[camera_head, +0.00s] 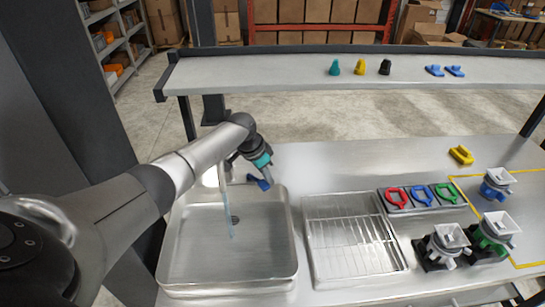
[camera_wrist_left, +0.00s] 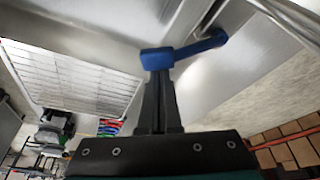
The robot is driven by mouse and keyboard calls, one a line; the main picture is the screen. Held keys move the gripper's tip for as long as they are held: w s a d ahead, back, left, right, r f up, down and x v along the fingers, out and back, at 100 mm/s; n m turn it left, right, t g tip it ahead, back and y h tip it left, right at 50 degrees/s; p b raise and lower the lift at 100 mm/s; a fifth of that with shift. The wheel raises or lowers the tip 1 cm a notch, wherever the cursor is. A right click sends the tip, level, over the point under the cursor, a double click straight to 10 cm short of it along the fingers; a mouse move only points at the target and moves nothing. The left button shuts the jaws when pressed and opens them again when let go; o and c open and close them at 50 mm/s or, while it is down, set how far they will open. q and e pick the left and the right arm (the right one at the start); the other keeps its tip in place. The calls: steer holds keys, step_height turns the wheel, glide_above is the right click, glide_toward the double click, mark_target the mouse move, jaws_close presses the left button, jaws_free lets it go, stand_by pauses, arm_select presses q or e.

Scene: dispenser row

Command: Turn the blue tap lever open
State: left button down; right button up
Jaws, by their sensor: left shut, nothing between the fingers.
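The blue tap lever (camera_head: 260,183) is at the back right of the sink basin (camera_head: 190,262), small and partly hidden behind my left gripper in the head view. In the left wrist view the lever (camera_wrist_left: 203,46) lies crosswise, its squared end right at my fingertips. My left gripper (camera_head: 268,180) is shut with nothing between its fingers. In the left wrist view its fingertips (camera_wrist_left: 158,73) meet or overlap the lever's end; I cannot tell whether they press on it. A thin light-blue stream (camera_head: 230,215) runs down from the spout into the basin. My right gripper is not in view.
A wire drying rack (camera_head: 352,240) stands right of the sink. Beyond it are a tray (camera_head: 404,208) with red, blue and green rings, and several white-topped dispensers (camera_head: 497,225). A raised shelf (camera_head: 290,70) with small coloured parts runs along the back. The counter behind the rack is clear.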

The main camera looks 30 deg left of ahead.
arm_select(q)
steer(key=shift+s, duration=0.3)
steer(key=shift+w, duration=0.1)
stand_by(0.5)
